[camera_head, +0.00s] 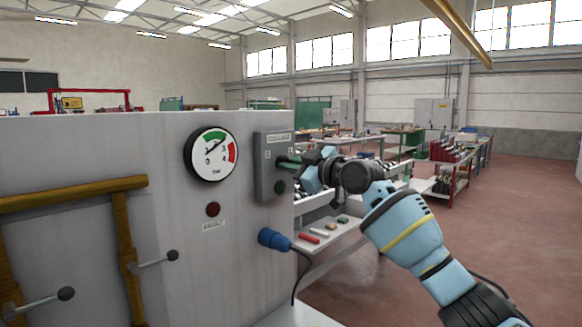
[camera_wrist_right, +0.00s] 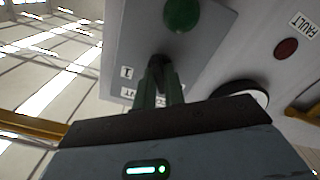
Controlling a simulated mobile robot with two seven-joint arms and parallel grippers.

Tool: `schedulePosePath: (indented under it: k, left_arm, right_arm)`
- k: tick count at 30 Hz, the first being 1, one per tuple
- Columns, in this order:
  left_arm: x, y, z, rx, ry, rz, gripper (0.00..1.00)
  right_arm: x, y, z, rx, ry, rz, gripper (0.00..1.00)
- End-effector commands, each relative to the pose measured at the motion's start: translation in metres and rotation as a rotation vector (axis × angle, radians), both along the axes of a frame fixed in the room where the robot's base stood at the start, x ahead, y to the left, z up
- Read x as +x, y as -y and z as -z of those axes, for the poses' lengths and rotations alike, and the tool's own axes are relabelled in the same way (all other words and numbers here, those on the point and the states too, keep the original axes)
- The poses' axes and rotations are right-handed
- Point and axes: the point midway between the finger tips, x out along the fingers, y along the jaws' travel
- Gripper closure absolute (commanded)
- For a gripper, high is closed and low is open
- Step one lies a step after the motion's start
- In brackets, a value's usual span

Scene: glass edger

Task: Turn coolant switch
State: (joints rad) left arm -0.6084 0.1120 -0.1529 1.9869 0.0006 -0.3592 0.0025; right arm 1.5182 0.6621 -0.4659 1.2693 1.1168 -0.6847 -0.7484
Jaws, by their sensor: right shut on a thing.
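The coolant switch box (camera_head: 265,182) is a grey panel on the right part of the machine's front, with a label at its top and a dark green button (camera_head: 280,187) low on it. My right gripper (camera_head: 284,161) reaches it from the right. In the right wrist view, my right gripper (camera_wrist_right: 161,70) has its green fingers close together against the box, shut on the switch knob between them. The fingers hide most of the knob, so I cannot tell which way it is turned. The green button (camera_wrist_right: 182,14) shows just beyond the fingertips. My left gripper is out of view.
A blue plug (camera_head: 273,239) with a hanging cable sits beneath the box. Yellow-brown rails (camera_head: 75,193) and levers project at left. Open floor lies right.

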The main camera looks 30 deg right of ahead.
Motion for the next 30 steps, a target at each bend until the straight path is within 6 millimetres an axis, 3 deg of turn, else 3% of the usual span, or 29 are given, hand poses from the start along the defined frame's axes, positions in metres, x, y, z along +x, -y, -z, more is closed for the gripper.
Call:
schedulePosePath:
  k: [9, 25, 26, 30]
  left_arm:
    - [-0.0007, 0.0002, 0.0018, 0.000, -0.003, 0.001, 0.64]
    - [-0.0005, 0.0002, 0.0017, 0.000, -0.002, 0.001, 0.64]
    - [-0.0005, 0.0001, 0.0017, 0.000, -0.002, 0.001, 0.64]
    - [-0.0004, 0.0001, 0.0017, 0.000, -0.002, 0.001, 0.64]
  right_arm:
    - [0.0001, 0.0000, 0.0009, -0.107, 0.036, 0.000, 1.00]
    - [0.0001, 0.0000, 0.0006, -0.127, 0.043, 0.000, 1.00]
    - [0.0001, 0.0000, 0.0006, -0.127, 0.043, 0.000, 0.85]
    - [0.0000, 0.0000, 0.0004, -0.126, 0.042, 0.000, 0.67]
